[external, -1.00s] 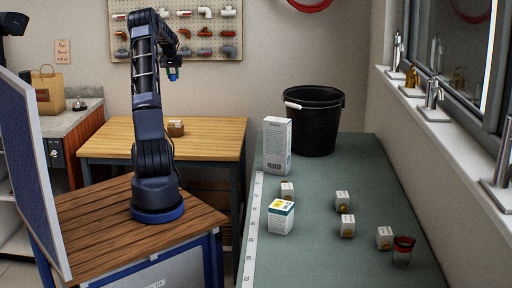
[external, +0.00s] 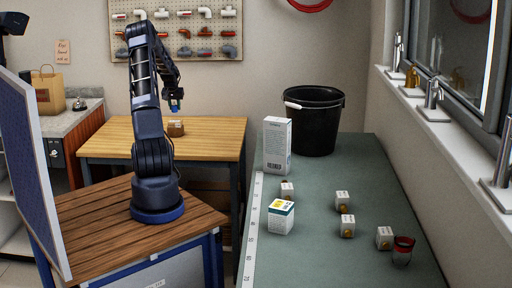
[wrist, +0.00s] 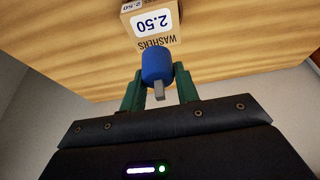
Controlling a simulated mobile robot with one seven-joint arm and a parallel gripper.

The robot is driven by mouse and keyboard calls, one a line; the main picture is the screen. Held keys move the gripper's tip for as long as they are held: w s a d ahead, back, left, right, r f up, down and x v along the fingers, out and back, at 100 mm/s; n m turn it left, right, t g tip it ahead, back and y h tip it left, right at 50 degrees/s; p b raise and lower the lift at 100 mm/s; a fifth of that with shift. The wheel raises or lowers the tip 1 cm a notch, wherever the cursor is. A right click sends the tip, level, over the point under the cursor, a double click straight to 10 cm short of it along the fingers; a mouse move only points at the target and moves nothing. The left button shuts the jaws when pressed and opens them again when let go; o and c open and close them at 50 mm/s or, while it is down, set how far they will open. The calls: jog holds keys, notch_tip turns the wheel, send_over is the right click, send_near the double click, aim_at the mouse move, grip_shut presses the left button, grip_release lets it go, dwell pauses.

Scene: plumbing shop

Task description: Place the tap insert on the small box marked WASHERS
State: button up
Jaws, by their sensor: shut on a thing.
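The tap insert (wrist: 157,64) is a blue piece with a short grey stem. My gripper (wrist: 160,84) is shut on it, with a green finger on either side in the wrist view. A small gap shows between insert and box there.
The wooden table (external: 215,140) is otherwise bare around the box. A green bench (external: 315,215) at right holds a tall white box (external: 277,146), a black bucket (external: 318,125), several small boxes and a red-topped glass (external: 403,250). A pegboard (external: 225,30) hangs behind.

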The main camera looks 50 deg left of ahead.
aim_at(175, 120)
jog(key=shift+f, duration=2.25)
jog(key=shift+f, duration=0.15)
jog(key=o, duration=1)
jog(key=shift+c, duration=0.2)
